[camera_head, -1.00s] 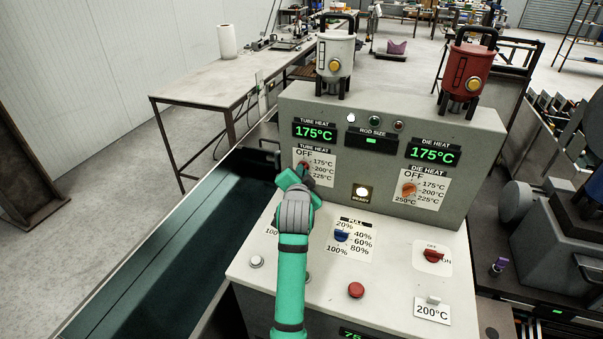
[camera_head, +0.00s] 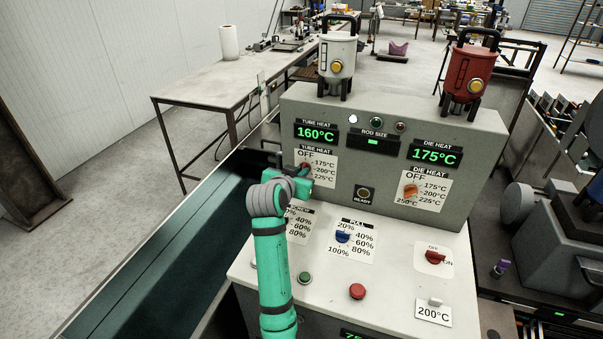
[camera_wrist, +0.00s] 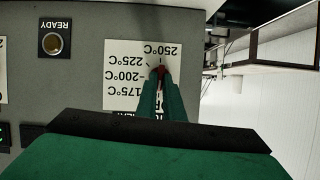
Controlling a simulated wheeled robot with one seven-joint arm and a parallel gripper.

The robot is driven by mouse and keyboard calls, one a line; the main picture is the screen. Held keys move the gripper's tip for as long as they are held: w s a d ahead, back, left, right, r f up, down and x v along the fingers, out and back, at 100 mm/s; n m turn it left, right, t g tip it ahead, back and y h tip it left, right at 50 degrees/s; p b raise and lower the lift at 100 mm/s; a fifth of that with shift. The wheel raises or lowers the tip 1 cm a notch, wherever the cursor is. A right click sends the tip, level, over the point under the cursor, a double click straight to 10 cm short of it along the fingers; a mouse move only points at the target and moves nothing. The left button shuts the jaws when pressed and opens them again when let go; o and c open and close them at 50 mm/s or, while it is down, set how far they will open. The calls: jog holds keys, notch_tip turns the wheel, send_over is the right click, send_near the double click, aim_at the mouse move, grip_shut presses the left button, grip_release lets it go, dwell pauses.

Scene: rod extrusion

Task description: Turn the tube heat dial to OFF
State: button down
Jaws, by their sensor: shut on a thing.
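The tube heat dial is a small red knob (camera_wrist: 160,69) on a white label (camera_wrist: 121,88), seen upside down in the wrist view. My gripper (camera_wrist: 160,80) is shut on the knob, with its two green fingers on either side of it. In the head view the tube heat label (camera_head: 325,160) shows OFF at its top left and temperatures down to the right. My gripper (camera_head: 304,176) covers much of the dial there, so its exact pointing is hard to tell.
The die heat dial (camera_head: 410,191) is orange, right of the unlit READY lamp (camera_head: 364,194). Its display (camera_head: 435,155) reads 175°C. Below are a blue pull dial (camera_head: 342,236), red button (camera_head: 357,291), green button (camera_head: 305,278) and red switch (camera_head: 434,257).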

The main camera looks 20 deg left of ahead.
jog(key=shift+a+n, duration=0.1)
jog(key=shift+n, duration=0.3)
jog(key=c, duration=1.9)
grip_release()
jog(key=shift+w, duration=0.1)
jog(key=shift+o, duration=0.2)
jog(key=v, duration=1.1)
jog(key=shift+a, duration=0.15)
jog(key=shift+w, duration=0.25)
